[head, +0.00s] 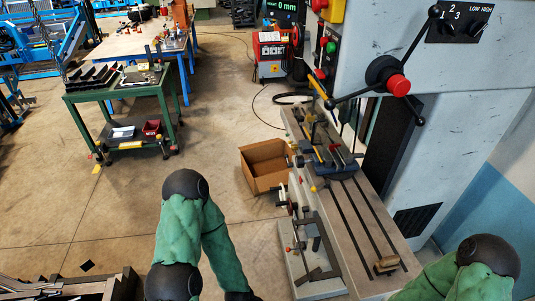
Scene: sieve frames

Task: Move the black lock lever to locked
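I cannot single out the black lock lever for certain in the head view. Several small dark levers and handles show on and around the machine's slotted table (350,215), too small to tell apart or to read as locked or unlocked. My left arm, in a green sleeve with black joints, rises from the bottom centre and bends back down, left of the table. Its gripper is not clearly visible at the bottom edge. My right arm shows at the lower right corner, and its gripper is out of view.
A three-spoke handle with a red hub (398,85) juts from the grey machine (440,60). A vise-like fixture (332,160) sits on the slotted table. A cardboard box (264,163) stands left of it. A green cart (120,88) is farther left. Open floor lies between.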

